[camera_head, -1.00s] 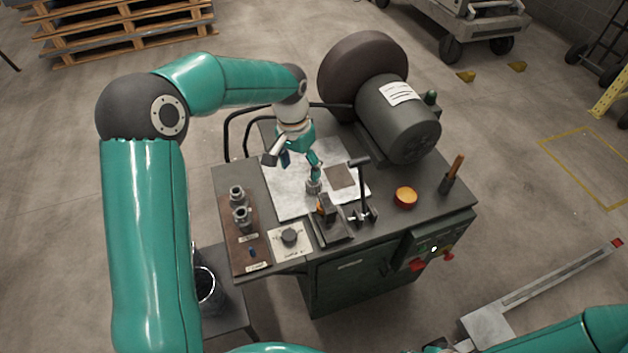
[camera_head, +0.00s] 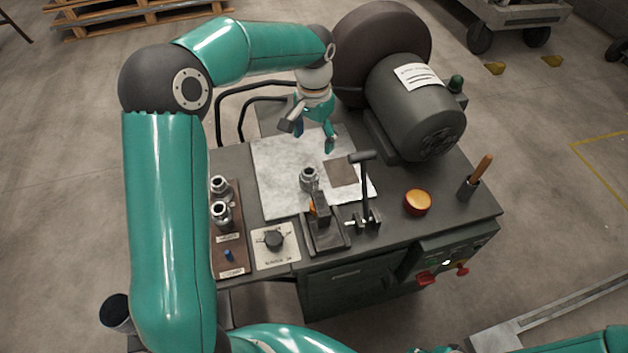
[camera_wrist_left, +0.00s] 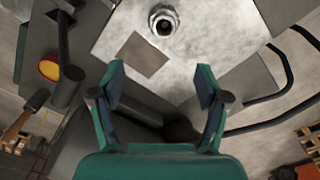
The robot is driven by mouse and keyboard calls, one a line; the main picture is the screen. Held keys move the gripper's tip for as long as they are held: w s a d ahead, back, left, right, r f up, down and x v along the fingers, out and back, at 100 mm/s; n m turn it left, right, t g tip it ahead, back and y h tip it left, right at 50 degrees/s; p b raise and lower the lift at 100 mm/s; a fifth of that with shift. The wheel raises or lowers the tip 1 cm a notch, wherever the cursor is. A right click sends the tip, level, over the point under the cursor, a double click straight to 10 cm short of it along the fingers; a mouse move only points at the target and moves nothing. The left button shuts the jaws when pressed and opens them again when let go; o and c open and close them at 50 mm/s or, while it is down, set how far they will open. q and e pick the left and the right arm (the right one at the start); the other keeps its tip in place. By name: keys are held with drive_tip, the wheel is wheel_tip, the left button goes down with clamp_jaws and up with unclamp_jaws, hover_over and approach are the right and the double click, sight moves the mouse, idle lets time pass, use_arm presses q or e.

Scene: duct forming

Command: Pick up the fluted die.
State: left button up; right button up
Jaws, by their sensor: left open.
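A short metal die (camera_head: 309,180) with a round bore stands on the pale sheet on the bench. It also shows at the top of the left wrist view (camera_wrist_left: 163,21). Two similar metal dies, one behind (camera_head: 220,186) and one in front (camera_head: 221,213), stand on a brown board at the left. I cannot tell from the surfaces which die is fluted. My left gripper (camera_head: 311,136) is open and empty, behind and above the die on the sheet. The wrist view shows its two fingers (camera_wrist_left: 161,85) apart with nothing between them. My right gripper is out of view.
A black clamp-like fixture (camera_head: 326,236) and a T-handled lever (camera_head: 363,185) stand just in front of the sheet. A large motor (camera_head: 415,105) is at the back right.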

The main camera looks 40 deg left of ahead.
sight(309, 177)
use_arm(q)
drive_tip(key=f, duration=0.6)
drive_tip(key=s+a+f, duration=0.1)
drive_tip(key=f, duration=0.2)
drive_tip(key=shift+p, duration=0.35)
drive_tip(key=f, duration=0.2)
drive_tip(key=f+p, duration=0.1)
drive_tip(key=f, duration=0.2)
drive_tip(key=shift+s+d, duration=0.15)
drive_tip(key=shift+s, duration=0.05)
drive_tip(key=shift+f, duration=0.2)
drive_tip(key=shift+w, duration=0.1)
clamp_jaws()
